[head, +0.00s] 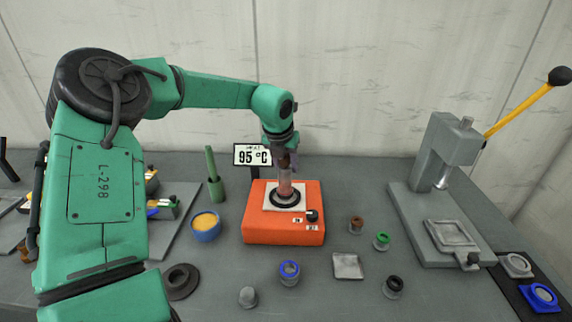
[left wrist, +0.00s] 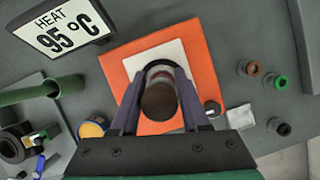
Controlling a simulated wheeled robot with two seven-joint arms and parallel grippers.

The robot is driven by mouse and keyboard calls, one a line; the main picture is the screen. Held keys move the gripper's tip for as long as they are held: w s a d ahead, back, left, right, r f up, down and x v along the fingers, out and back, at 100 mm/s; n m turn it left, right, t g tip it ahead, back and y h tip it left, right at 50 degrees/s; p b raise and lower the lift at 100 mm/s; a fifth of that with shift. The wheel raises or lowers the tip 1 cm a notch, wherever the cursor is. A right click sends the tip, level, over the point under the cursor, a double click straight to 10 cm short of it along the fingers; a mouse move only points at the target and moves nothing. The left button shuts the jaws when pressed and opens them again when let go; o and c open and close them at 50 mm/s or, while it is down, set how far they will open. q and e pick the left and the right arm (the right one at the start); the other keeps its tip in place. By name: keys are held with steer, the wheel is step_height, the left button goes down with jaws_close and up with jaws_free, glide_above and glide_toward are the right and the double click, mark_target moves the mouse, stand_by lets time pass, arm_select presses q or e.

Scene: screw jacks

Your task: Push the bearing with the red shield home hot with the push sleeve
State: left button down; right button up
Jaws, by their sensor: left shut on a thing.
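My left gripper (head: 284,160) is shut on a reddish-brown cylinder (head: 285,187) and holds it upright over the white plate (head: 301,190) of the orange heater (head: 283,232). In the left wrist view the cylinder's round brown top (left wrist: 159,101) sits between the two fingers. A dark ring (head: 284,203) surrounds its foot on the plate; I cannot tell whether they touch. The heater's sign (head: 252,155) reads 95 °C. A small part with a brown-red top (head: 356,225) stands right of the heater. I cannot tell surely which part is the red-shielded bearing or the push sleeve. My right gripper is out of view.
A press (head: 447,170) with a yellow lever stands at right. A green tube (head: 215,180) and a blue bowl (head: 206,227) are left of the heater. Green (head: 382,241), blue (head: 289,273) and black (head: 393,287) parts stand in front, near a square pad (head: 347,266).

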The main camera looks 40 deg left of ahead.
arm_select(q)
steer(key=shift+s+f+b, duration=0.15)
steer(key=shift+f+b, duration=0.2)
steer(key=shift+b, duration=0.05)
steer(key=shift+s+d+f, duration=0.1)
stand_by(0.7)
steer(key=shift+w+r+p, duration=0.25)
steer(key=shift+r+p, duration=0.45)
steer(key=shift+r, duration=0.4)
steer(key=shift+r+p, duration=0.7)
steer(key=shift+r, duration=0.75)
steer(key=shift+r+p, duration=1.85)
steer(key=shift+r, duration=1.3)
steer(key=shift+f, duration=0.15)
